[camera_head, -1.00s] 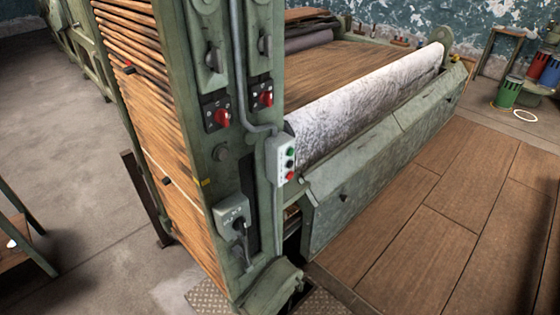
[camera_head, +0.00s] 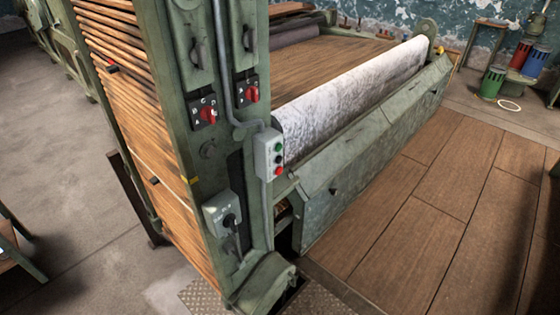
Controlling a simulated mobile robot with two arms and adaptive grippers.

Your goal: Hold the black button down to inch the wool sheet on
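A small grey push-button box (camera_head: 269,157) is fixed to the front of the green machine post. It carries a green button (camera_head: 278,147) at the top, a black button (camera_head: 279,159) in the middle and a red button (camera_head: 278,171) at the bottom. The pale grey-white wool sheet (camera_head: 350,98) lies over the roller along the machine's right side, behind the sloping green metal apron. Neither of my grippers is in view, and nothing touches the buttons.
Two red rotary switches (camera_head: 208,114) (camera_head: 252,95) sit higher on the post. A grey lever box (camera_head: 222,213) is lower down. Wooden slats (camera_head: 150,130) run up the left side. The plank floor (camera_head: 420,220) at right is clear. Coloured canisters (camera_head: 491,82) stand far right.

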